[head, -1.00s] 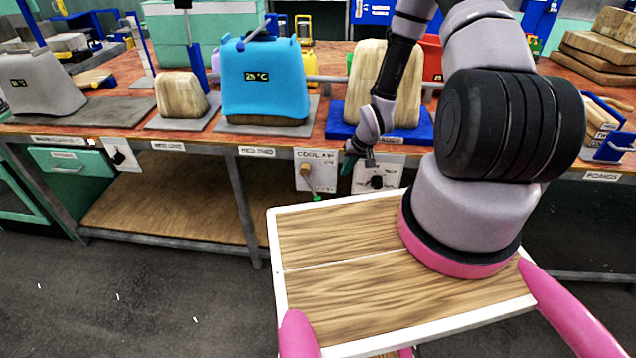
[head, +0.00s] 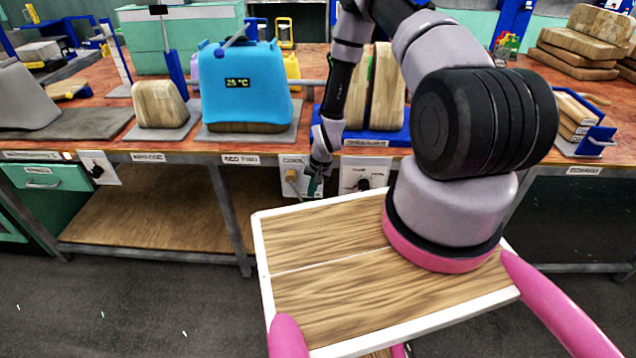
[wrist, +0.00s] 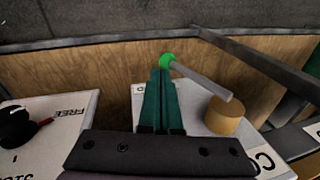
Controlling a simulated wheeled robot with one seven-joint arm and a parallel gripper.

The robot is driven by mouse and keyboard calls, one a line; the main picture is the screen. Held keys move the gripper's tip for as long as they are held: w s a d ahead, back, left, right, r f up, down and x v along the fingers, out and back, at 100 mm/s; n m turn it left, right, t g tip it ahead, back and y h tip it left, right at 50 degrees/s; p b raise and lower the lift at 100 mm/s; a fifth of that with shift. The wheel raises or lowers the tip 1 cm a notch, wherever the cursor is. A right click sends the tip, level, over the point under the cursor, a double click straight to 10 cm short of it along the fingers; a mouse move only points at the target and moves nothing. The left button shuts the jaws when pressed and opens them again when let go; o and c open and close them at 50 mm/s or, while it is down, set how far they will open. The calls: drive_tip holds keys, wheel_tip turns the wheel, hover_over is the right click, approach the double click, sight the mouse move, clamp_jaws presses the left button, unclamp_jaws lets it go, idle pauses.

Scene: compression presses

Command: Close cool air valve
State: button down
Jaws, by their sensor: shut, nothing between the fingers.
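The cool air valve is a white panel (head: 291,162) on the bench front with a round brass-coloured hub (head: 291,175). In the wrist view the hub (wrist: 225,116) carries a grey lever (wrist: 200,80) ending in a green ball (wrist: 167,59). My gripper (head: 314,190) is in front of the panel's right side in the head view and covers much of the lever. In the wrist view my gripper (wrist: 160,75) has its green fingers shut together and empty. Their tips are right by the green ball; I cannot tell whether they touch it.
Another white panel (head: 362,180) with a black knob is to the right; in the wrist view this knob (wrist: 16,127) is at the left. A blue press (head: 243,100) reading 25 °C stands on the bench (head: 190,147). Open space lies under the bench.

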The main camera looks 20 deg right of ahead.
sight(301, 198)
drive_tip(key=shift+w+a+f, duration=0.2)
drive_tip(key=shift+w+a, duration=0.1)
drive_tip(key=shift+a, duration=0.2)
drive_tip(key=shift+w+a+f, duration=0.2)
drive_tip(key=shift+w+a, duration=0.05)
drive_tip(key=shift+a, duration=0.25)
drive_tip(key=shift+w+a+f, duration=0.3)
drive_tip(key=shift+a+f, duration=0.6)
drive_tip(key=shift+d, duration=0.1)
